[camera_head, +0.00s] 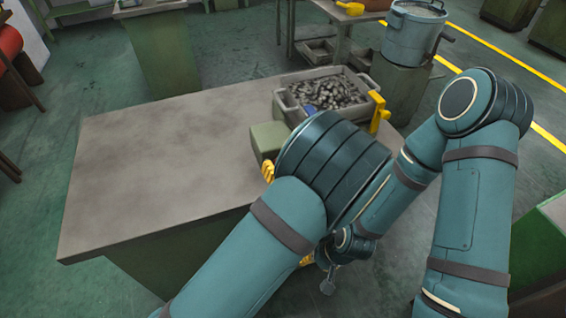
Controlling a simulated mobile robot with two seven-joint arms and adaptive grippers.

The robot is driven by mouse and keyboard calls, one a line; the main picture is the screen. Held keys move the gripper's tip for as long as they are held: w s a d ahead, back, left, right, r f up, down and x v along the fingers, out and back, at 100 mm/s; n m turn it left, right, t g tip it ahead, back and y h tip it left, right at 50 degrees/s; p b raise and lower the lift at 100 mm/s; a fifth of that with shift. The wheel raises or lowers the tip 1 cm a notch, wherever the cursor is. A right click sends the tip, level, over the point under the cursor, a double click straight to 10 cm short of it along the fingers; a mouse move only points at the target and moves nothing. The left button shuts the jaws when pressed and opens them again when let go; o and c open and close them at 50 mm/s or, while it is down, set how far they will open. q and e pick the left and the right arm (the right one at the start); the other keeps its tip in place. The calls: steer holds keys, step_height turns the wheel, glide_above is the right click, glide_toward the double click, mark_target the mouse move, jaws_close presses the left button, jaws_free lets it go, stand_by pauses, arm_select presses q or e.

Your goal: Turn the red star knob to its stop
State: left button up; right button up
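I see no red star knob in the head view. A light green box-shaped housing (268,140) sits at the right end of the workbench (150,165), largely hidden behind my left arm's elbow. A yellow ribbed part (268,171) shows just below it. My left gripper is out of sight behind that arm. My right arm bends back toward the bench end, and a small grey end part, seemingly my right gripper (328,285), shows low beside the bench. It is too small to tell open from shut, and I see nothing in it.
A grey tray (290,109) of small dark metal parts stands at the bench's right end, with a yellow bracket (380,114) beside it. A grey-blue pot (412,35) stands on a green stand behind. The bench's left and middle are bare. A yellow floor line (510,62) runs at right.

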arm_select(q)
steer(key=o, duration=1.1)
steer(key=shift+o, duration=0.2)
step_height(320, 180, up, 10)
